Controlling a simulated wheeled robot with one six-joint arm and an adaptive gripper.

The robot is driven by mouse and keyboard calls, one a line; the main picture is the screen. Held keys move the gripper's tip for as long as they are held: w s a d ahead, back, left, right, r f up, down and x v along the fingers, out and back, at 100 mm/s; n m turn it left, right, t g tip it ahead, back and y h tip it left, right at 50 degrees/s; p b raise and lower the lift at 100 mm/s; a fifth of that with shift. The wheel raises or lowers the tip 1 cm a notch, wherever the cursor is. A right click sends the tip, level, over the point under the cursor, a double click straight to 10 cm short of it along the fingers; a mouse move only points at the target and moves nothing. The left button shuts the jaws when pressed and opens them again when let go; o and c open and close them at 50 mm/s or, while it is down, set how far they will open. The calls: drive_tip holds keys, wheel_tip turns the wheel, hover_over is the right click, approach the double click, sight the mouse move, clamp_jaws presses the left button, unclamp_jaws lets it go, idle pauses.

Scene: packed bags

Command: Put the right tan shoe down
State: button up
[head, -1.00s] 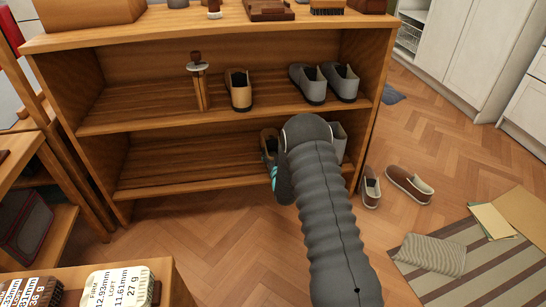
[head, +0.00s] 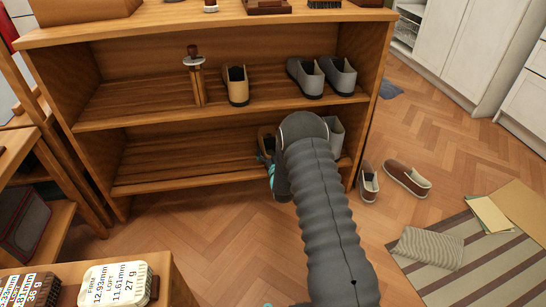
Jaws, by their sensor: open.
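One tan shoe (head: 237,86) stands on the upper shelf, toe forward, right of a wooden shoe tree. A second tan-brown shoe (head: 265,140) stands on the lower shelf, largely hidden behind my arm. My gripper (head: 268,168) is at the front of the lower shelf, close to that second shoe. Only its dark side and teal parts show, as my arm covers the rest. It is open. Whether its fingers touch the shoe cannot be seen.
Two grey shoes (head: 322,77) stand on the upper shelf (head: 140,112). Another grey shoe (head: 335,136) is partly hidden on the lower shelf (head: 160,175), whose left side is clear. Brown slip-ons (head: 407,179) lie on the floor at right, near a striped rug (head: 450,262).

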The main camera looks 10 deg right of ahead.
drive_tip(key=s, duration=1.2)
wheel_tip(320, 180, up, 13)
drive_tip(key=w+g, duration=0.1)
drive_tip(key=g, duration=0.2)
drive_tip(key=s+r+g, duration=0.3)
drive_tip(key=s+r, duration=0.4)
drive_tip(key=r, duration=0.4)
drive_tip(key=s+r+g, duration=0.2)
drive_tip(key=s+r, duration=0.1)
drive_tip(key=s, duration=0.8)
drive_tip(key=s+r+g, duration=0.2)
drive_tip(key=s, duration=1)
drive_tip(key=s+r+g, duration=0.2)
drive_tip(key=s+r, duration=0.1)
drive_tip(key=s, duration=0.9)
drive_tip(key=shift+r+p, duration=0.35)
drive_tip(key=shift+p, duration=0.1)
